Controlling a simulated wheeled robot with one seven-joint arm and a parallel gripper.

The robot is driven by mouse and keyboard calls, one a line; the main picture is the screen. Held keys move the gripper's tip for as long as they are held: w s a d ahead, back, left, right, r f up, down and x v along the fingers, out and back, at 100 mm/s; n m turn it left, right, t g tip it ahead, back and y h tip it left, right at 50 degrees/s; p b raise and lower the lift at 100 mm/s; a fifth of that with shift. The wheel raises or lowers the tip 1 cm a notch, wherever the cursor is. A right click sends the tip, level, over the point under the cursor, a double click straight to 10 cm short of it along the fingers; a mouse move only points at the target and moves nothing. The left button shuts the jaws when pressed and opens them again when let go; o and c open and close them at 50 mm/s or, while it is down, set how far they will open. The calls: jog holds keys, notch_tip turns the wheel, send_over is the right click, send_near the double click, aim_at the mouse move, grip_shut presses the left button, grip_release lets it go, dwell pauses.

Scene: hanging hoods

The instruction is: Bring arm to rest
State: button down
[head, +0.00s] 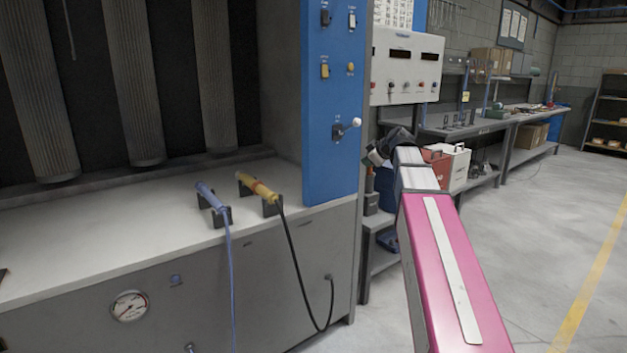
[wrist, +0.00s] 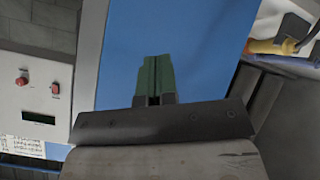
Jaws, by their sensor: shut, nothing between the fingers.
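My gripper (wrist: 153,78) shows in the wrist view with its two green fingers side by side and shut, nothing between them. Behind the fingers is the blue control panel (wrist: 205,45). In the head view my pink arm reaches up from the lower right, and its dark wrist end is just right of the blue panel (head: 330,90). The fingers cannot be made out clearly there. The panel carries rocker switches, small knobs and a lever with a white ball (head: 355,122).
A blue-handled tool (head: 210,195) and a yellow-handled tool (head: 257,187) rest in holders on the pale hood worktop (head: 130,220), their cables hanging down. A white meter box (head: 405,65) and a workbench (head: 480,127) stand behind my arm. Open floor (head: 545,230) lies to the right.

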jog(key=s+f+m+g+h, duration=0.2)
jog(key=s+f, duration=0.7)
jog(key=f, duration=0.5)
jog(key=s+f+m+g+h, duration=0.2)
jog(key=s+f+m+g, duration=0.2)
jog(key=s+f, duration=0.6)
jog(key=s+f+m+g+h, duration=0.1)
jog(key=s+f+m+g, duration=0.2)
jog(key=f, duration=1.5)
jog(key=s+m, duration=0.3)
jog(key=s, duration=0.3)
jog(key=shift+s+a+h, duration=0.3)
jog(key=shift+a+h, duration=0.1)
